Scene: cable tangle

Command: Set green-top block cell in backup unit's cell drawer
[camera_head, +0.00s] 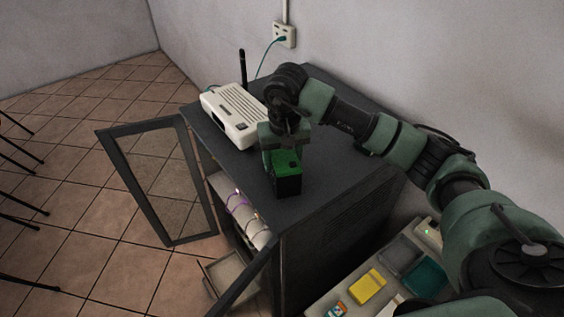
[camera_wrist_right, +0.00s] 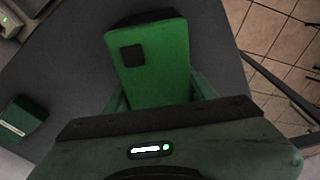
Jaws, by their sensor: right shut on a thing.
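My right gripper (camera_head: 284,140) is shut on the green-top block cell (camera_head: 287,182), which has a black body and hangs upright. It is over the dark cabinet's top near its front edge; I cannot tell if it touches. The right wrist view shows the cell's bright green top (camera_wrist_right: 150,75) with a dark square, between the fingers. Low in the open cabinet front, a pulled-out drawer or tray (camera_head: 222,272) shows, partly hidden by a door frame. I cannot tell whether it is the backup unit's cell drawer. My left gripper is not in view.
A white router (camera_head: 232,112) with an antenna stands on the cabinet top (camera_head: 225,155). The cabinet's left door (camera_head: 165,185) is swung open. Purple cables (camera_head: 236,203) show inside. A small green block (camera_wrist_right: 22,120) lies left in the wrist view. A side surface holds a yellow box (camera_head: 367,287).

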